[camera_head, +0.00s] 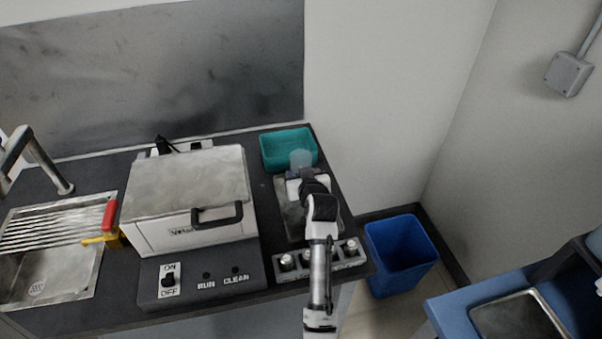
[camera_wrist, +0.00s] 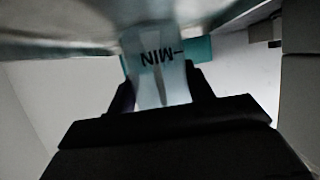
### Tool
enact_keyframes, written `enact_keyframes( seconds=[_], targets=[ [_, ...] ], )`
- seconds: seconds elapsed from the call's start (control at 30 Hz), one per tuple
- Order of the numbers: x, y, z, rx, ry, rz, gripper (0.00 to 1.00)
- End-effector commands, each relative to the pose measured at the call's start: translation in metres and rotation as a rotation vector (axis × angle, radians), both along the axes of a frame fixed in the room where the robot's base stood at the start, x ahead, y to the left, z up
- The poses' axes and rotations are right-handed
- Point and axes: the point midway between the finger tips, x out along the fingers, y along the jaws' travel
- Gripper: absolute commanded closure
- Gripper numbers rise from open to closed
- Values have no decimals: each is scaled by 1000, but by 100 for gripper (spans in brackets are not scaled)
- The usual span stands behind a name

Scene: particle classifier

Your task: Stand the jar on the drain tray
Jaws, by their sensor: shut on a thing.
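The jar (camera_head: 300,157) is pale and translucent. My gripper (camera_head: 296,174) is shut on it, beyond the grey metal tray and in front of the teal bin in the head view. In the wrist view the jar (camera_wrist: 160,70) sits between the dark fingers and bears an upside-down "MIN" mark. A grey flat tray (camera_head: 291,222) lies on the counter right of the boxy machine, partly hidden by my arm. I cannot tell whether this is the drain tray or the ribbed drainer (camera_head: 50,233) by the sink is. The jar's base and its height above the counter are unclear.
The teal bin (camera_head: 277,150) stands at the counter's back right. The boxy machine (camera_head: 185,195) with a black handle fills the middle. A rack with several small knobs (camera_head: 286,263) lies at the front right. A blue bin (camera_head: 385,262) stands on the floor beyond the counter edge.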

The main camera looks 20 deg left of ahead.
Motion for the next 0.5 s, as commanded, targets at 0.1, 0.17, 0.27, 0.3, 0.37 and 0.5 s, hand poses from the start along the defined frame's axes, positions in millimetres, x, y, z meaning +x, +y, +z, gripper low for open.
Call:
enact_keyframes(
  seconds=[0.1,0.17,0.27,0.3,0.37,0.5],
  targets=[
    [0,0,1,1,-1,0,82],
    [0,0,0,1,-1,0,82],
    [0,0,-3,1,-1,0,82],
    [0,0,-3,1,-1,0,46],
    [0,0,-2,1,-1,0,38],
    [0,0,-2,1,-1,0,27]
  ],
)
